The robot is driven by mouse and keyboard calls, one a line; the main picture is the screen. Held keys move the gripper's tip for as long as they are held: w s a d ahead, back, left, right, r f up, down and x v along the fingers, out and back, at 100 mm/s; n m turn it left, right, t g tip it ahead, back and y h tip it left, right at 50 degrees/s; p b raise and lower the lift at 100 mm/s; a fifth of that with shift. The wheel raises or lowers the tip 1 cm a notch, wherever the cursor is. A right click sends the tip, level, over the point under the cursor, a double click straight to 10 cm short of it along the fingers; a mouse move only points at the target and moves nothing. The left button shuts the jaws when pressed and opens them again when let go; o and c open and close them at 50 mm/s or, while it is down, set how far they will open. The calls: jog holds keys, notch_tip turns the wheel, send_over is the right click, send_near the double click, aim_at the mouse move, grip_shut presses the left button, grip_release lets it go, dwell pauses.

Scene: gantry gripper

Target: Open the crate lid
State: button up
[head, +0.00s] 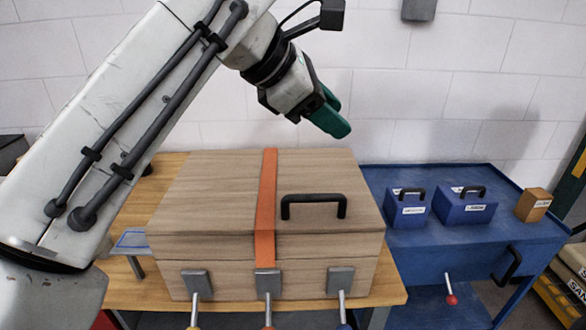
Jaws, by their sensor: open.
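The wooden crate (220,276) stands on a wooden table, and its lid (205,195) is shut flat on top. A black handle (313,200) is fixed on the right part of the lid. An orange strap (267,200) runs over the lid and down the front to the middle latch. Several grey latches with levers sit along the crate front, among them the left one (197,281) and the right one (340,281). My gripper (338,126), with green fingers, is open and empty above the lid's back right, apart from the crate.
A blue workbench (540,235) stands to the right, bearing two blue boxes (407,212) (466,210) with black handles and a small brown box (532,205). A white block wall (420,110) is behind. The wooden table (392,285) shows little free room around the crate.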

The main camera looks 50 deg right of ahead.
aim_at(311, 195)
jog(key=w+a+f+t+y, duration=0.2)
jog(key=w+a+f+y, duration=0.15)
jog(key=a, duration=0.25)
jog(key=shift+y, duration=0.45)
jog(key=p+x, duration=0.1)
jog(key=x, duration=0.9)
jog(key=shift+w+d+f, duration=0.1)
jog(key=shift+w, duration=0.1)
grip_shut()
